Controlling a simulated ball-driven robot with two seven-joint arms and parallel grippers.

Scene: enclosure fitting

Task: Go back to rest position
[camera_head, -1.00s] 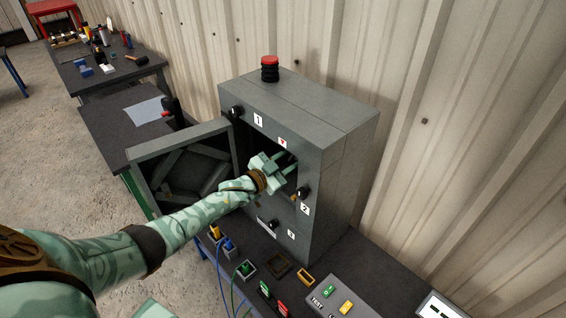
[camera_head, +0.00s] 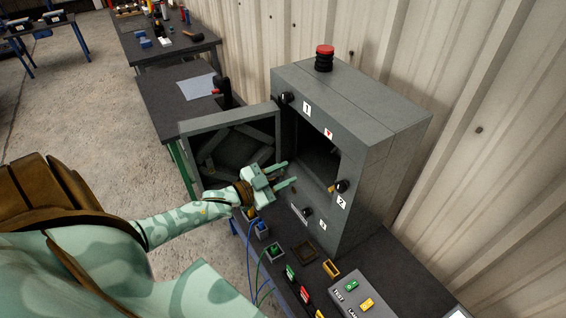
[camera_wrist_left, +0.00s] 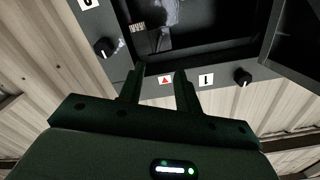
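My left gripper (camera_head: 285,176) is open and empty in the head view. It is in front of the open grey enclosure (camera_head: 390,130), near the lower part of its opening, outside the box. In the left wrist view the two fingers (camera_wrist_left: 157,88) stand apart with nothing between them, and the enclosure (camera_wrist_left: 215,82) shows behind them. The enclosure's door (camera_head: 228,150) is swung open to the left. Its inside is dark and hard to make out. My right gripper is not in view.
A red and black button (camera_head: 324,58) sits on the enclosure. Knobs (camera_head: 342,186) stick out from its front. Small bins (camera_head: 275,252), a dark tray (camera_head: 304,251), wires and a test panel (camera_head: 358,297) are on the bench. A corrugated wall is close behind. Open floor lies left.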

